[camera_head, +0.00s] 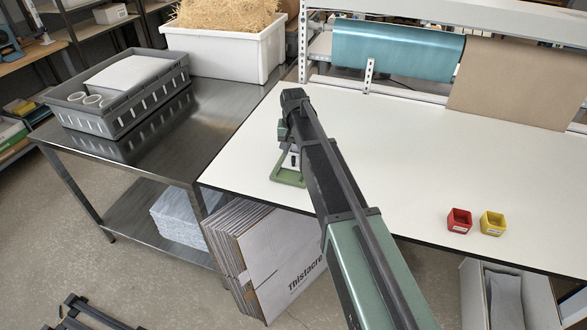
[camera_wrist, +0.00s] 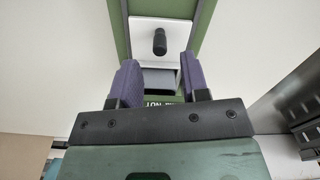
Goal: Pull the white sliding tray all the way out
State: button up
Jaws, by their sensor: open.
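A green frame (camera_wrist: 206,30) holds the white sliding tray (camera_wrist: 181,32), which shows as a pale plate with a black knob (camera_wrist: 159,42). My gripper (camera_wrist: 158,64) is open, with its two purple-padded fingers apart on either side below the knob, and nothing is seen held between them. Whether the fingers are level with the knob is unclear. In the head view, the green frame (camera_head: 288,180) stands near the front left edge of the white table, with a bit of the white tray (camera_head: 291,160) visible. My arm hides much of the device and the fingers there.
The white table (camera_head: 420,150) is mostly clear. A red bin (camera_head: 459,221) and a yellow bin (camera_head: 493,223) stand near its front edge. A grey crate (camera_head: 120,105) and a straw-filled white tub (camera_head: 225,55) are on the steel table at left. A blue roll (camera_head: 395,52) hangs behind.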

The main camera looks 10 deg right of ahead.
aim_at(293, 157)
notch_tip(293, 157, down, 5)
jog(key=b, duration=0.3)
jog(key=shift+f, duration=0.15)
grip_shut()
